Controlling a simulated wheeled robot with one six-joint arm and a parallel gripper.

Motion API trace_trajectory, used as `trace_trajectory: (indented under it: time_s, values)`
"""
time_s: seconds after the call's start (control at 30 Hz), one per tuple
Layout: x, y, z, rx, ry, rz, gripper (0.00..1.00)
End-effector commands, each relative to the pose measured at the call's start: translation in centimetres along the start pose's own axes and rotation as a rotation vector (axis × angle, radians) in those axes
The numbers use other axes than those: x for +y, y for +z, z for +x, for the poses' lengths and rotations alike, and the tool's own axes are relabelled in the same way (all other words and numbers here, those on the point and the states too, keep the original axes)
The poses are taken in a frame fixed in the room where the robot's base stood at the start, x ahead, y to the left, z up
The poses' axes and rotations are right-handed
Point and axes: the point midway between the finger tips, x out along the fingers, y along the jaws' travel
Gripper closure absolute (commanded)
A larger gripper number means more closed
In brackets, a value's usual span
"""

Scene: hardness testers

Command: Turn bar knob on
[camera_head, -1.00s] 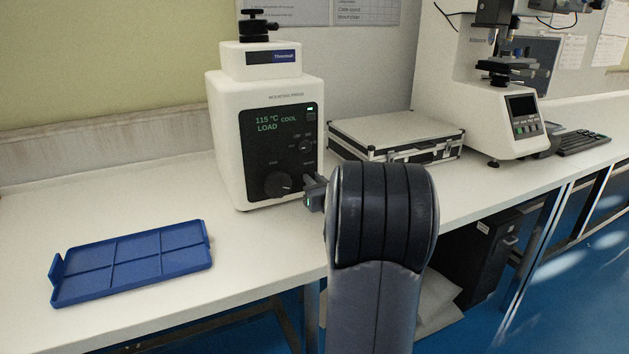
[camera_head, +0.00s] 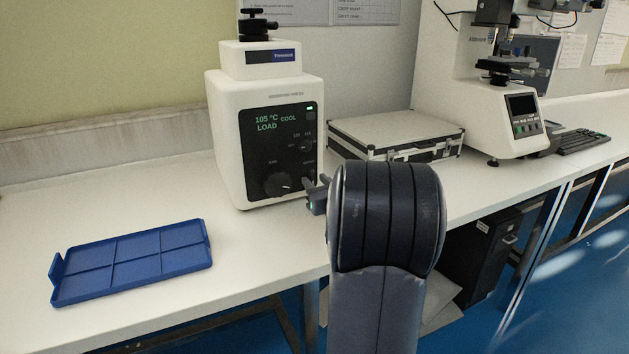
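The white mounting press (camera_head: 228,130) stands on the bench with a black control panel (camera_head: 262,155). Its green display reads 105 °C, COOL and LOAD. A large round dark knob (camera_head: 276,185) sits low on the panel, and a smaller knob (camera_head: 305,146) sits above it to the right. My gripper (camera_head: 312,188) is at the lower right edge of the panel, right of the large knob, mostly hidden behind my arm. Whether its fingers are apart or touch anything cannot be made out. Any control behind the gripper is hidden.
A blue divided tray (camera_head: 132,262) lies on the bench (camera_head: 120,200) at left. A silver-edged case (camera_head: 390,132) lies right of the press. A white hardness tester (camera_head: 485,115) and a keyboard (camera_head: 582,143) stand further right. The bench between tray and press is clear.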

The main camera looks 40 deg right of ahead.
Motion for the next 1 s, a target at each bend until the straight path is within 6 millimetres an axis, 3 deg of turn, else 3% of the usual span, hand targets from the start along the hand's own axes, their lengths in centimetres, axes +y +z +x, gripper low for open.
trace_trajectory:
  time_s: [0.3,0.5,1.0]
  values:
    - [-0.1,0.1,-6.3,0.001,-0.003,0.001,0.65]
    - [0.0,0.0,-8.7,0.001,-0.001,0.001,0.65]
    - [0.0,-0.1,-8.8,0.001,0.001,0.000,0.65]
